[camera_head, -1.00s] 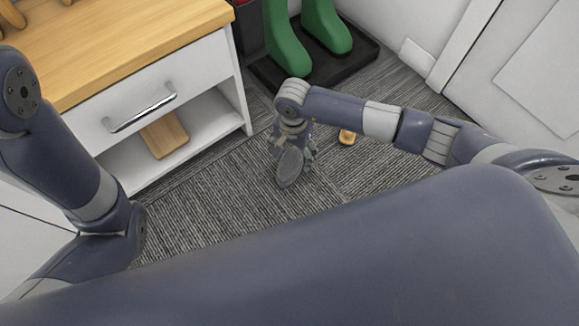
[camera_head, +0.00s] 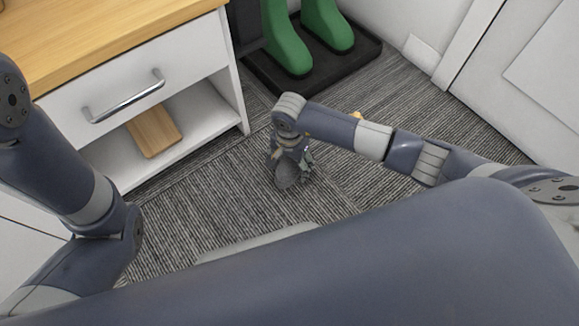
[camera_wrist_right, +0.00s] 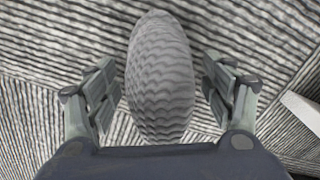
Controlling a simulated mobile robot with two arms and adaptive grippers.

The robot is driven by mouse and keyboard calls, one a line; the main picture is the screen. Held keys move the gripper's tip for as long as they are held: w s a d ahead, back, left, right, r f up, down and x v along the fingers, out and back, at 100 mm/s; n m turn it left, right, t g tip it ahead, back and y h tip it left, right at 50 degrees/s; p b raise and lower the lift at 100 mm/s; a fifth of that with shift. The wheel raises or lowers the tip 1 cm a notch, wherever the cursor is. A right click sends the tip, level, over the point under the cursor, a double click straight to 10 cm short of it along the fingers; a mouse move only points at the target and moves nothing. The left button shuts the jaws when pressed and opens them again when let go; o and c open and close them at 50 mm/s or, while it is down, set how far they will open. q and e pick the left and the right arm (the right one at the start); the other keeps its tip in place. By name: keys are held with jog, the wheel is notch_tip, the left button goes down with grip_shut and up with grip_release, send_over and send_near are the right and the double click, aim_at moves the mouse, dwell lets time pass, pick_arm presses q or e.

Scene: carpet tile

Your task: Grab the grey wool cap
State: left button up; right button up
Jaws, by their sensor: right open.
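The grey wool cap (camera_wrist_right: 160,80) is an oval, ribbed-looking grey thing on the carpet. In the right wrist view it lies between the two open fingers of my right gripper (camera_wrist_right: 160,92), with a gap on each side. In the head view the cap (camera_head: 287,175) shows as a dark grey shape right under my right gripper (camera_head: 291,160), partly hidden by it. My left arm comes in at the left of the head view, but its gripper is not in view.
A white cabinet (camera_head: 190,60) with a wooden top, a drawer and an open shelf holding a wooden board (camera_head: 154,132) stands at the left. Green boots (camera_head: 290,45) stand on a black tray (camera_head: 345,62) at the back. A small orange thing (camera_head: 358,114) is partly behind my right arm.

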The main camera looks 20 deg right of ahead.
jog(key=shift+r, duration=0.1)
jog(key=shift+c, duration=0.2)
jog(key=c, duration=1.1)
jog(key=shift+c, duration=0.2)
